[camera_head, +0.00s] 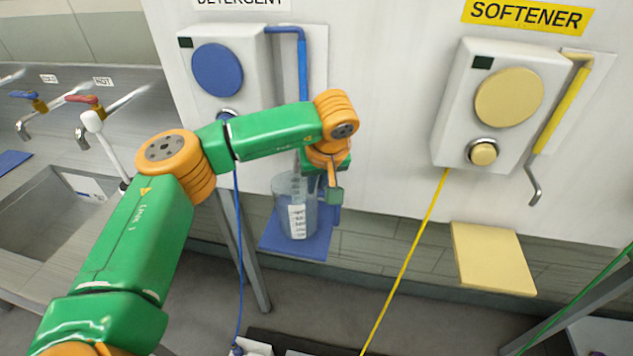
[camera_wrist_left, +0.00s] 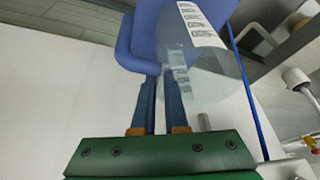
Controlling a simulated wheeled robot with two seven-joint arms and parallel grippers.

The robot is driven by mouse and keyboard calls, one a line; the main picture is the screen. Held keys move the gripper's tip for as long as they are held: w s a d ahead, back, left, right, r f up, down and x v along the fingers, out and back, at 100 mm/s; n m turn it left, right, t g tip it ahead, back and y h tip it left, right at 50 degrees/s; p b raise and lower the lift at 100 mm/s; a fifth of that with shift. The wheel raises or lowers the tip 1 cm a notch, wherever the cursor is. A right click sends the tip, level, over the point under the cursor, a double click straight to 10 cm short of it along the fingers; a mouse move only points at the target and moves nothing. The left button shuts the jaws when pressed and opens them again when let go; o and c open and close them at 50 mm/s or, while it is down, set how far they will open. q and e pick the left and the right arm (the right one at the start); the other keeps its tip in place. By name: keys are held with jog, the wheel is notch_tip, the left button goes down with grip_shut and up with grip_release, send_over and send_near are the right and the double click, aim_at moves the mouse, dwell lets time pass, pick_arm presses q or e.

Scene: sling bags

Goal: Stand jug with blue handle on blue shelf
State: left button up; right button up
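The clear jug (camera_head: 297,215) with a white label is upright over the blue shelf (camera_head: 268,243), under the blue spout. I cannot tell whether its base touches the shelf. The jug also shows in the left wrist view (camera_wrist_left: 205,65). Its blue handle (camera_wrist_left: 128,45) is towards my gripper and mostly hidden in the head view. My left gripper (camera_head: 335,188) is at the right side of the jug. In the wrist view its fingers (camera_wrist_left: 160,88) have a narrow gap and appear closed on the handle. My right gripper is out of view.
The blue detergent dispenser (camera_head: 222,70) is behind my left arm. The softener dispenser (camera_head: 500,105) and yellow shelf (camera_head: 493,258) are at the right. A metal sink (camera_head: 55,215) with taps is at the left.

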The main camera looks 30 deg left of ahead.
pick_arm(q)
jog(key=shift+o, duration=1.1)
jog(key=shift+r, duration=0.3)
jog(key=b+v, duration=0.1)
jog(key=v, duration=1)
jog(key=shift+r, duration=0.35)
jog(key=shift+s+d, duration=0.1)
